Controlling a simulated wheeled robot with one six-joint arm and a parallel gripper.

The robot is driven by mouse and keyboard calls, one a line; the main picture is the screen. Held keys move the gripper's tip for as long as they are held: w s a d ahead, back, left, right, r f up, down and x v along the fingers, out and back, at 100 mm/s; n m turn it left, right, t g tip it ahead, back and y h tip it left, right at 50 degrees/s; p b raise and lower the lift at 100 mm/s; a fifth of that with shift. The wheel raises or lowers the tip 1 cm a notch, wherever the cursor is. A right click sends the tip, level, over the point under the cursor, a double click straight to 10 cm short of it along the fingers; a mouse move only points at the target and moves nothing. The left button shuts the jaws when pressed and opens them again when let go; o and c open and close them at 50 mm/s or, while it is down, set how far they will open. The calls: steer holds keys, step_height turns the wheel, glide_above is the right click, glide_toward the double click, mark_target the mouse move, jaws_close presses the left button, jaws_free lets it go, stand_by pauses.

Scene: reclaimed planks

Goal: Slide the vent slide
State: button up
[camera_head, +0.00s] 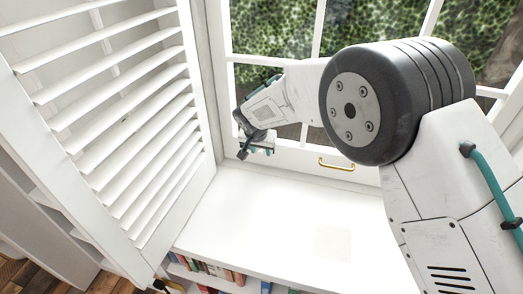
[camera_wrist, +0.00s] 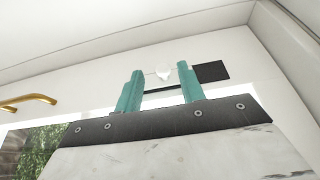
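In the wrist view, the vent slide (camera_wrist: 163,72) shows as a small white knob on a pale strip in the white window rail. A dark rectangular patch (camera_wrist: 212,71) lies just right of it. My gripper (camera_wrist: 157,78) has its two teal fingers apart, one on each side of the knob, with visible gaps between. I cannot tell how deep the fingertips reach. In the head view, my gripper (camera_head: 257,147) is at the lower window rail, left of the brass handle, and the vent slide cannot be made out behind it.
A brass handle (camera_head: 337,165) is on the window rail; it also shows in the wrist view (camera_wrist: 28,101). A white louvred shutter (camera_head: 120,120) stands open at left. The white sill (camera_head: 270,215) is clear. Books (camera_head: 215,270) stand below its front edge.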

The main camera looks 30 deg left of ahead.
steer(key=v, duration=0.7)
stand_by(0.4)
